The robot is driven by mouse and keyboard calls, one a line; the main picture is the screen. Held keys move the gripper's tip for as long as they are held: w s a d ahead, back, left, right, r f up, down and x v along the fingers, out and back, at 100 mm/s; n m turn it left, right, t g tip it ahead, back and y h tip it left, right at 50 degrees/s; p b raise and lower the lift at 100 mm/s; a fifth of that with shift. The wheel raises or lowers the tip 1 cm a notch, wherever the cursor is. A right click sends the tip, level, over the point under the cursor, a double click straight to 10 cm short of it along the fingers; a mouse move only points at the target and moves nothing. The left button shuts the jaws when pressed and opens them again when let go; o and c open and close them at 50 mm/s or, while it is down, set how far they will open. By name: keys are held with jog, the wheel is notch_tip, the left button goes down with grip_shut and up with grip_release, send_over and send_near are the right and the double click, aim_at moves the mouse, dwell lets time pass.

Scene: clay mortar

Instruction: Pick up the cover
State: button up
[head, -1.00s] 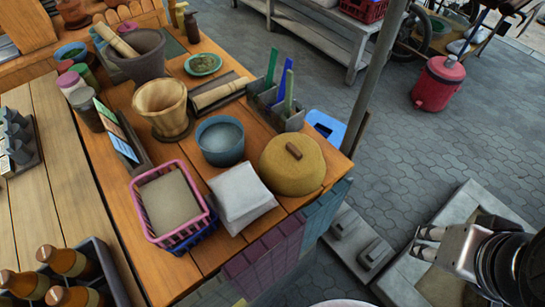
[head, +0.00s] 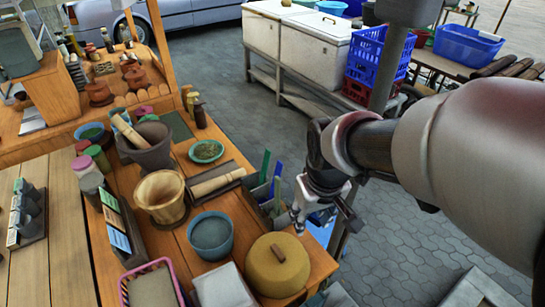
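The cover, a round yellow-tan dome (head: 270,279) with a small brown wooden handle on top, sits at the near right corner of the wooden table in the head view. My gripper (head: 297,225) points down beyond the table's right edge, above and slightly right of the cover in the picture. It is apart from the cover and nothing shows in it. Its fingers are small and close together, so I cannot tell whether they are open.
A blue bowl (head: 211,235) stands left of the cover, with a white pouch (head: 222,288) in front of it. A holder with green and blue upright utensils (head: 265,165) stands behind, close to my gripper. A clay mortar (head: 163,195) and a pink basket (head: 150,288) are further left.

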jog(key=w+a+f+n+g+p, duration=0.1)
jog(key=w+a+f+p, duration=0.1)
jog(key=w+a+p, duration=0.15)
jog(key=n+g+p, duration=0.1)
jog(key=n+p, duration=0.1)
send_over(278, 251)
notch_tip(278, 251, down, 18)
jog(key=shift+r, duration=0.15)
jog(key=shift+f+b, duration=0.55)
jog(key=shift+f, duration=2.35)
jog(key=shift+c, duration=0.3)
grip_shut()
